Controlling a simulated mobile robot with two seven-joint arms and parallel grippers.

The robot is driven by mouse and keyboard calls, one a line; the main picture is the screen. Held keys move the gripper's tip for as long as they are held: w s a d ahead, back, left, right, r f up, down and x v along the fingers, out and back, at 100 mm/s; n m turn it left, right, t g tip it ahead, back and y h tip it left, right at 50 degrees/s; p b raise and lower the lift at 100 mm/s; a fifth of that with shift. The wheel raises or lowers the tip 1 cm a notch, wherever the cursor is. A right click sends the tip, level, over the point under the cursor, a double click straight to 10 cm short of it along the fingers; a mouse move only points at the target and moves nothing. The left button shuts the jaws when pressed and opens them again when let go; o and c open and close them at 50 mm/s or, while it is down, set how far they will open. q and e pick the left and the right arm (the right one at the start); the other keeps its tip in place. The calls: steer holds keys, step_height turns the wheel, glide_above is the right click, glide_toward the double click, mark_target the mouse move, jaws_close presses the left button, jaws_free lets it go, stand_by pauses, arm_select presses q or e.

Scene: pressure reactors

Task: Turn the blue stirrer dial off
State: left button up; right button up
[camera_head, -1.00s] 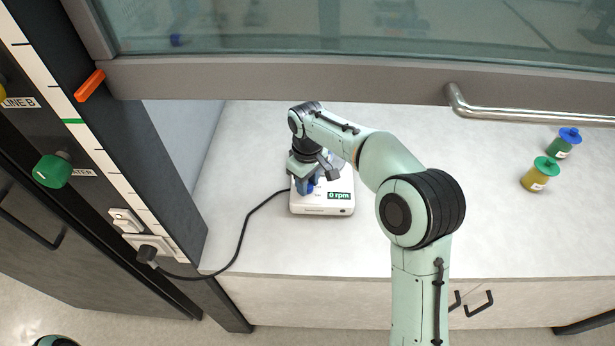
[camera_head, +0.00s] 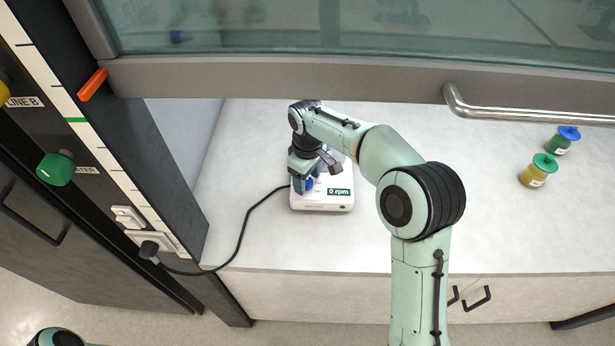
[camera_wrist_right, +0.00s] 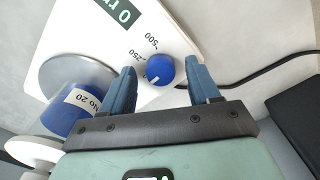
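The white stirrer (camera_head: 320,205) stands on the bench under the raised sash, and its display (camera_head: 339,191) reads 0 rpm. Its blue dial (camera_wrist_right: 160,69) shows in the right wrist view, with a white mark and the numbers 250 and 500 beside it; in the head view it (camera_head: 309,184) is partly hidden. My right gripper (camera_wrist_right: 160,76) is open, with one blue finger on each side of the dial and gaps to both. The right gripper (camera_head: 305,184) is over the stirrer in the head view. My left gripper is not in view.
A blue-capped piece labelled No 20 (camera_wrist_right: 72,108) is by the stirrer's round plate (camera_wrist_right: 75,72). A black cable (camera_head: 243,228) runs left to a socket. Two capped bottles, green (camera_head: 563,139) and yellow (camera_head: 538,171), stand at right. The sash frame (camera_head: 300,78) crosses above my arm.

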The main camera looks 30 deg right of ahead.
mark_target(308, 181)
step_height(308, 181, up, 8)
steer(key=shift+f+p, duration=0.25)
steer(key=shift+p, duration=0.4)
steer(key=shift+s+f, duration=0.1)
